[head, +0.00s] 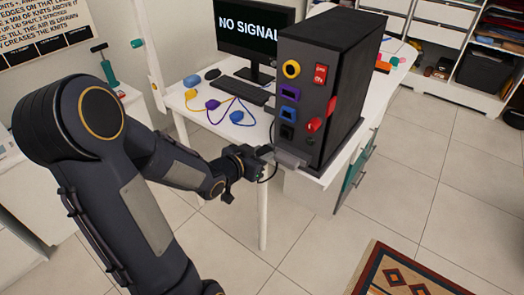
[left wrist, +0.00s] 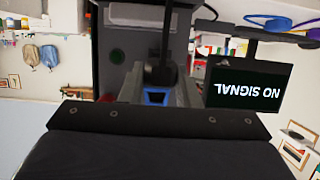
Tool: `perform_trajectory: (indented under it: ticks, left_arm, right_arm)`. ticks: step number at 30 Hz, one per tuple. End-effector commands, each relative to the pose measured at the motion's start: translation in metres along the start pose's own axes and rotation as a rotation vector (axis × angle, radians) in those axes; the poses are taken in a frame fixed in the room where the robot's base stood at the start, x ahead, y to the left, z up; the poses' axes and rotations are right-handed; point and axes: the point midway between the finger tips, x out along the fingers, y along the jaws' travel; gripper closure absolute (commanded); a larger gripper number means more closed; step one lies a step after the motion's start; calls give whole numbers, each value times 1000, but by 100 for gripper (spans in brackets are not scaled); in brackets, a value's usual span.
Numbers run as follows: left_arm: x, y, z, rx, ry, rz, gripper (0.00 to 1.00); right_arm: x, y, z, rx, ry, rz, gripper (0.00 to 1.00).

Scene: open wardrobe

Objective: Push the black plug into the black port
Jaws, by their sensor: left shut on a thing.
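The black port (head: 287,132) is the lowest socket in the left column on the front of the black computer tower (head: 345,60). My left gripper (head: 289,158) is in front of the tower's lower front, just below the black port in the head view. Its grey fingers are shut on the black plug (left wrist: 158,76), seen between them in the left wrist view (left wrist: 157,90). A black cable (left wrist: 166,28) runs from the plug. The plug's tip is hidden, so I cannot tell whether it touches the tower. My right gripper is out of view.
Above the black port are blue (head: 288,115), purple (head: 290,93) and yellow (head: 291,69) ports. Loose coloured plugs and cables (head: 237,116), a keyboard (head: 240,89) and a monitor (head: 247,32) are on the white desk (head: 200,125).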

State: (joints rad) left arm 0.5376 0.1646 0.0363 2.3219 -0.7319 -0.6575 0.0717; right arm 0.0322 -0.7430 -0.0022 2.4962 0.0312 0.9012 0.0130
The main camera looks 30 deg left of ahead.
Motion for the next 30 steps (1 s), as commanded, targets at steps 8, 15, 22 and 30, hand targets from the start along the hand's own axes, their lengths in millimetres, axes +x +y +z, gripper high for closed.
perform_trajectory:
  ticks: [8,15,22,30]
  left_arm:
    - [0,0,1,1,0,0,98]
    - [9,0,-1,3,2,2,98]
    - [30,1,-9,2,1,3,98]
    - [50,0,-16,1,1,1,98]
  right_arm:
    - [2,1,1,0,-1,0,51]
    - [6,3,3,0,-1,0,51]
    - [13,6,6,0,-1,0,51]
    - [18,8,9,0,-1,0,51]
